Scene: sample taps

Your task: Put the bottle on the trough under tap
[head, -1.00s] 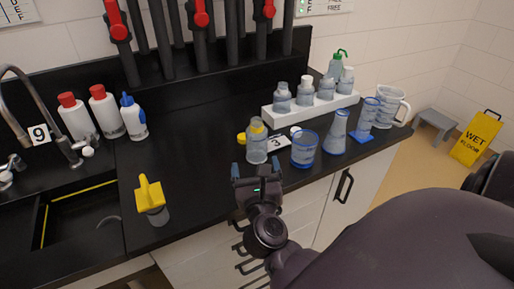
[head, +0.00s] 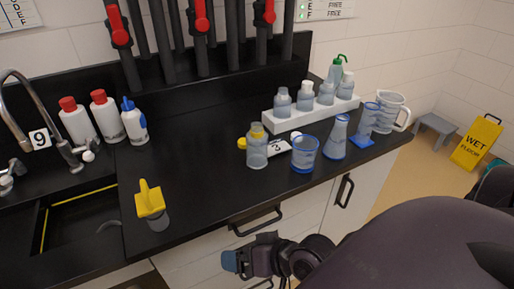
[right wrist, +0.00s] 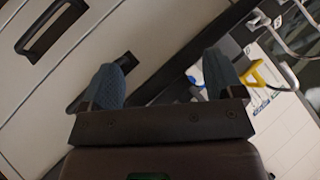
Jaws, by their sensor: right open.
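A clear bottle (head: 257,150) with a yellow neck stands upright near the front edge of the black counter. A small yellow cap (head: 242,143) lies beside it. My right gripper (head: 229,262) is in front of the drawers, below the counter edge, apart from the bottle. In the right wrist view (right wrist: 163,80) its two blue fingers are spread with nothing between them. A chrome tap (head: 62,148) with a "9" card rises over a sunken black basin (head: 75,232) at the left. Several red-handled pipes (head: 200,35) stand at the back. My left gripper is out of view.
A white card marked 3 (head: 278,147), a blue-rimmed beaker (head: 304,155) and a flask (head: 337,138) stand right of the bottle. A white rack (head: 300,117) holds several bottles. A yellow-topped object (head: 150,203) stands near the basin. The counter's middle is clear.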

